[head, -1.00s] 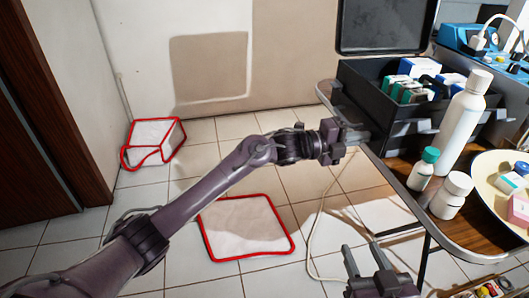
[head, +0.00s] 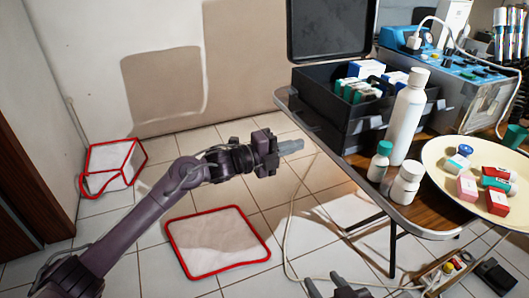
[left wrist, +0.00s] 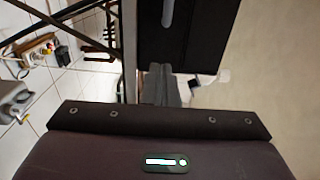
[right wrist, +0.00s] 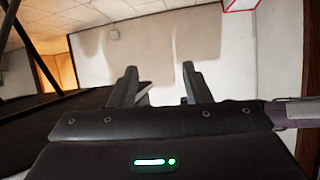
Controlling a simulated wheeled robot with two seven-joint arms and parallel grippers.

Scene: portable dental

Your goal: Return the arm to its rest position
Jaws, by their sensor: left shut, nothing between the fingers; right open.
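My left arm reaches in from the left in the head view. Its gripper (head: 292,146) is shut and empty, held above the floor just left of the table's (head: 330,150) edge. In the left wrist view its closed fingers (left wrist: 162,80) point toward a dark surface. My right gripper (head: 333,287) shows only by its fingertips at the bottom edge of the head view. In the right wrist view its fingers (right wrist: 160,80) stand apart, with nothing between them. The rest of the right arm is hidden in the head view.
On the table stand a black case (head: 330,108) with boxes, a white bottle (head: 405,120), two smaller bottles and a cream tray (head: 437,160). A blue device (head: 450,68) is behind. A red-edged mat (head: 218,240) and red-edged box (head: 112,165) lie on the floor. Floor left of the table is mostly open.

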